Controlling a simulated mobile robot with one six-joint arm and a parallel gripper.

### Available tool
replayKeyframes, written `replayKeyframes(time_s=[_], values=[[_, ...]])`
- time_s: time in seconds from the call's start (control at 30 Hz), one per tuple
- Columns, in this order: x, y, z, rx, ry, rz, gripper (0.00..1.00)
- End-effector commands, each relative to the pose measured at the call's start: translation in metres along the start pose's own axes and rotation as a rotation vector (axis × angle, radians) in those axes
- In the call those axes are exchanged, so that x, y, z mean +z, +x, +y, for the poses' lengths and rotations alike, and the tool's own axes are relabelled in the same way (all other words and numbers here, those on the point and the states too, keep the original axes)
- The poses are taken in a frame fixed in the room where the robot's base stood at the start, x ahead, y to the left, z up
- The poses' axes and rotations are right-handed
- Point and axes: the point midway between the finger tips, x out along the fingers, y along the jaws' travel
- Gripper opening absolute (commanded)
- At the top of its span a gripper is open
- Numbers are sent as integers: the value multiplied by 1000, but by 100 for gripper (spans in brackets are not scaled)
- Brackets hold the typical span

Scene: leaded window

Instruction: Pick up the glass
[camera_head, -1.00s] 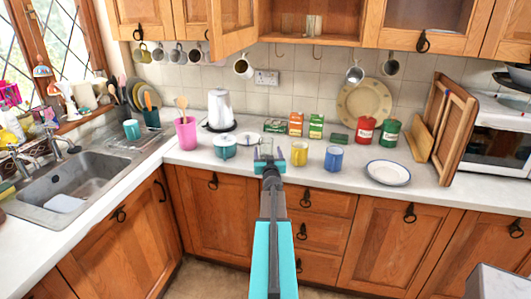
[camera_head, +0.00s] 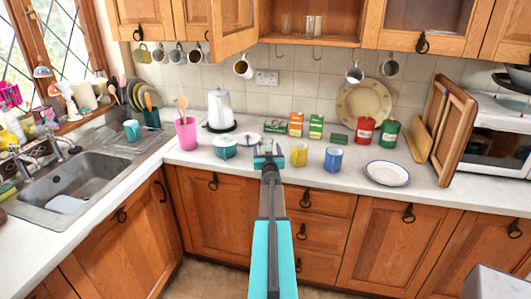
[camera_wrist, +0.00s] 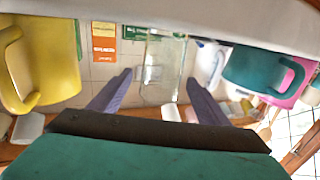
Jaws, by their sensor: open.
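A clear glass (camera_wrist: 166,62) shows in the wrist view, where the scene appears upside down with the counter at the top. It lies between the lines of my two fingers, ahead of the palm; whether the fingertips reach around it I cannot tell. My gripper (camera_wrist: 158,80) is open, with a finger on either side of the glass and nothing clasped. In the head view my gripper (camera_head: 268,150) is over the counter, between the teal pot and the yellow mug, and the glass is hard to make out there.
A yellow mug (camera_wrist: 45,60) and a teal pot (camera_wrist: 262,70) flank the gripper closely in the wrist view. On the counter (camera_head: 330,178) stand a blue mug (camera_head: 333,158), a plate (camera_head: 387,173), a pink cup (camera_head: 187,135) and a white kettle (camera_head: 220,110). Tea boxes (camera_head: 296,124) stand behind.

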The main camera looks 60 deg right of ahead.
Motion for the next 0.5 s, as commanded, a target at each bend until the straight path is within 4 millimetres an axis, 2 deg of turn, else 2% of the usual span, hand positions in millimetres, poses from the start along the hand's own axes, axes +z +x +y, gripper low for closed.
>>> replayKeyframes(time_s=[0.23, 0.5], values=[[-1, 21, 0, 0, -1, 0, 70], [0, 28, -1, 0, 0, 0, 70]])
